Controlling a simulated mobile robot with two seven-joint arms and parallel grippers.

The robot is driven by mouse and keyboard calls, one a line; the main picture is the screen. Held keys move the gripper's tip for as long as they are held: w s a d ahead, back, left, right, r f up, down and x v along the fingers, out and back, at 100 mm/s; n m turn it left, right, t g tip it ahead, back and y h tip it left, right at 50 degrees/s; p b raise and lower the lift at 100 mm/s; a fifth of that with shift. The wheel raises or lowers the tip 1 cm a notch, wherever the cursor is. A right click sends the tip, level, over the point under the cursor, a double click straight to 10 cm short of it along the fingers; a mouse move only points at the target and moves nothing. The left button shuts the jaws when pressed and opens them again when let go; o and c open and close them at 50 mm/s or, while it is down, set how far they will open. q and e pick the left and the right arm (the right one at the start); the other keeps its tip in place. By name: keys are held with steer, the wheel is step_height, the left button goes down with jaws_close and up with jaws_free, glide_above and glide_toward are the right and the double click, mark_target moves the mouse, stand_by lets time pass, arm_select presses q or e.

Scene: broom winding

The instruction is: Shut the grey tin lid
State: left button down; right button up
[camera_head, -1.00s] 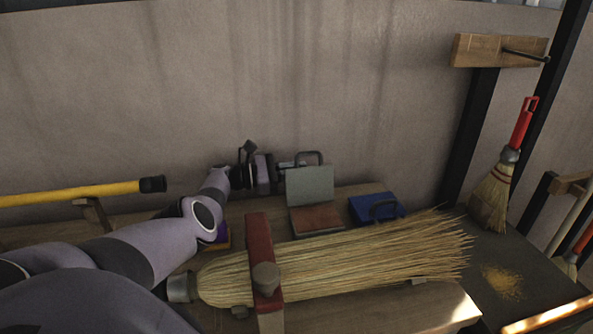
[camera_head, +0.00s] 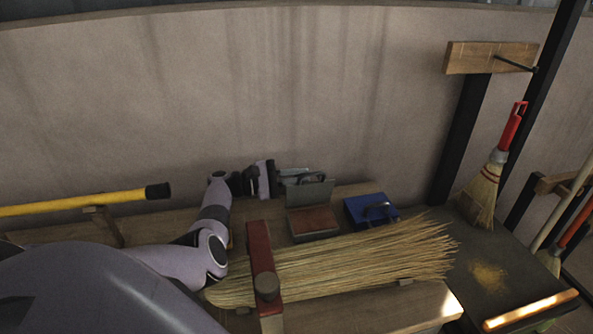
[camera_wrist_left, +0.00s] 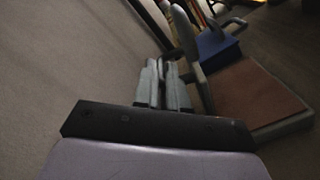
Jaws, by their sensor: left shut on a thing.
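The grey tin (camera_head: 313,220) stands on the bench against the back wall, with its brown inside showing. Its grey lid (camera_head: 314,194) is raised at the back edge, with a dark handle at its top. My left gripper (camera_head: 298,176) is at the upper left of the lid, shut on it at or near the handle; the exact contact is hard to see. In the left wrist view, the fingers (camera_wrist_left: 164,88) are close together beside the lid (camera_wrist_left: 187,40), and the tin's brown inside (camera_wrist_left: 250,92) shows to the right. My right gripper is not in view.
A blue tin with a handle (camera_head: 371,210) stands just right of the grey tin. A straw broom head (camera_head: 370,265) lies in front, under a red clamp (camera_head: 262,262). A yellow pole (camera_head: 80,202) lies at the left. The wall is close behind.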

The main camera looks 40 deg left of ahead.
arm_select(q)
steer(key=shift+s+d+m, duration=0.15)
steer(key=shift+m, duration=0.15)
steer(key=c, duration=1.5)
jaws_free()
steer(key=shift+o, duration=0.2)
steer(key=v, duration=0.7)
